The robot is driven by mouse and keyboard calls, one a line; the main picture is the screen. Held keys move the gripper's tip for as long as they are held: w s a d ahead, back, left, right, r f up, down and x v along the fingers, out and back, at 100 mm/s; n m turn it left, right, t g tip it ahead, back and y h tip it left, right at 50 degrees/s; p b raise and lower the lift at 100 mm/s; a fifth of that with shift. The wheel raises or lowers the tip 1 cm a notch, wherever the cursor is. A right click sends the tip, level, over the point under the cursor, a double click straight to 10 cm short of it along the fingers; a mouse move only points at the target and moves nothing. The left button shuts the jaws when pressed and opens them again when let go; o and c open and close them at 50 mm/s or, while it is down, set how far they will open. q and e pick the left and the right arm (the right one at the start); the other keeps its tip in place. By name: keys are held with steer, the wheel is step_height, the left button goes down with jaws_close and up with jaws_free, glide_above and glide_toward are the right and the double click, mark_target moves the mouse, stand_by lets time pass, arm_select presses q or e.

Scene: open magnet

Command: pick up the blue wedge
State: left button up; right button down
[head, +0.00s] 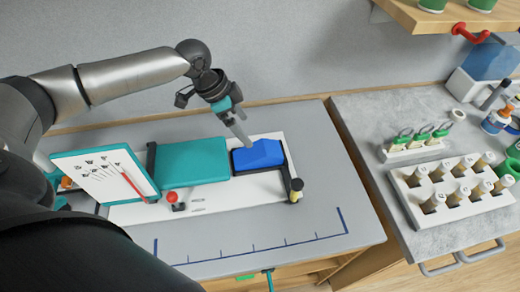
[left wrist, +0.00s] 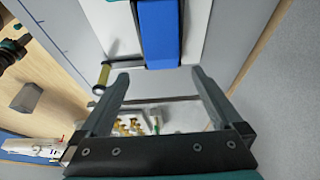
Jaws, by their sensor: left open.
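The blue wedge (head: 259,155) lies in a dark holder at the right end of a white board (head: 240,188), beside a teal pad. In the left wrist view the blue wedge (left wrist: 159,33) shows at the top, beyond the fingertips. My left gripper (head: 244,140) is above and just behind the wedge, pointing down. In the left wrist view its two fingers (left wrist: 158,75) are spread apart with nothing between them. My right gripper is not in view.
The teal pad (head: 193,162) lies left of the wedge. A tilted white panel (head: 105,176) and a red knob (head: 172,197) stand further left. A right-hand counter holds a rack (head: 450,190) of several vials.

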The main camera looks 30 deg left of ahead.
arm_select(q)
glide_above(260, 149)
steer(key=s+a, duration=0.1)
steer(key=f, duration=0.5)
steer(key=shift+s+a+f, duration=0.2)
steer(key=shift+f, duration=0.2)
steer(key=shift+d+f, duration=0.1)
steer(key=shift+f, duration=0.25)
steer(key=shift+w+x, duration=0.2)
steer(key=shift+x, duration=2.25)
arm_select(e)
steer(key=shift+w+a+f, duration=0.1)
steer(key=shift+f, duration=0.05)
arm_select(q)
steer(key=shift+c, duration=0.4)
steer(key=c, duration=1)
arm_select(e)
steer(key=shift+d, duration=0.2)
